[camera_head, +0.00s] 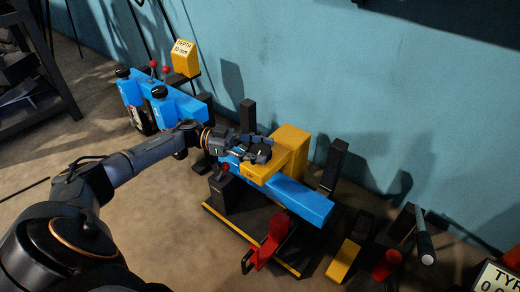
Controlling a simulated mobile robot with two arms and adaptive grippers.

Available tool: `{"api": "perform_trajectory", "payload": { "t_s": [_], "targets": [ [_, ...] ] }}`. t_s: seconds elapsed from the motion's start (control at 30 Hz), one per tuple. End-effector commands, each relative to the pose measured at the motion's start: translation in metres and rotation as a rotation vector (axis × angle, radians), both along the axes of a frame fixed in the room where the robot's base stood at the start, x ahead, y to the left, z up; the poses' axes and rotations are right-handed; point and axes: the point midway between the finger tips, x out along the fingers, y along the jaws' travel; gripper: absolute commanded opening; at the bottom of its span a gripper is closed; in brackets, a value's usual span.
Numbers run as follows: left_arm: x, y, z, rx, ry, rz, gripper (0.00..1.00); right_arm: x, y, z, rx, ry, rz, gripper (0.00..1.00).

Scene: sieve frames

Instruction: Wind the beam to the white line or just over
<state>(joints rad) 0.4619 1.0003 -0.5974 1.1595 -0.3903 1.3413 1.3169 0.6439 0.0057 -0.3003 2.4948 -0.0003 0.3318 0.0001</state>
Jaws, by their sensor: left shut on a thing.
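A blue beam (301,202) lies across a dark machine in the middle, with a yellow block (293,149) on it. My left gripper (262,152) reaches in from the left and is shut at the near left side of the yellow block, above the beam. It appears to be shut on a dark knob there, mostly hidden by the fingers. I cannot make out a white line on this machine. My right gripper is not in view.
A red pedal-like part (268,243) juts from the machine's yellow-edged base. A second blue machine (178,103) with a yellow sign box (185,58) stands farther left by the blue wall. Dark posts and a grey-handled tool (424,240) crowd the right.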

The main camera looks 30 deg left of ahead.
Motion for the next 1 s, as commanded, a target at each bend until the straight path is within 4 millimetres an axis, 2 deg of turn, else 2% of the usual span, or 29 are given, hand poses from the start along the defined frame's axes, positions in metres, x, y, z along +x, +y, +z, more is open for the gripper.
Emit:
{"api": "perform_trajectory", "payload": {
  "t_s": [0.07,0.1,0.2,0.53,0.63,0.77,1.0],
  "targets": [
    [0.0,-0.001,-0.002,0.002,0.0,-0.001,0.24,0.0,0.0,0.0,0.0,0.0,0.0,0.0],
    [0.0,-0.001,-0.002,0.002,0.0,-0.001,0.58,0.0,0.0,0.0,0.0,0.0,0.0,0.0],
    [0.0,-0.002,-0.002,0.001,0.0,-0.001,0.78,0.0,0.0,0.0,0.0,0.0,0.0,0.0],
    [0.0,0.0,-0.001,0.0,0.0,0.0,0.8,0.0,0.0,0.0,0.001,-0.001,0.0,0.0],
    [-0.001,0.005,-0.001,0.002,0.002,0.002,0.8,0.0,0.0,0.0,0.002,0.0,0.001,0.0],
    [-0.007,0.024,-0.001,0.002,0.003,0.003,0.8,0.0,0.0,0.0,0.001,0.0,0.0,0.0],
    [-0.021,0.074,-0.001,0.002,0.001,0.004,0.8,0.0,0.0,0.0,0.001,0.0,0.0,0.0]
  ]
}}
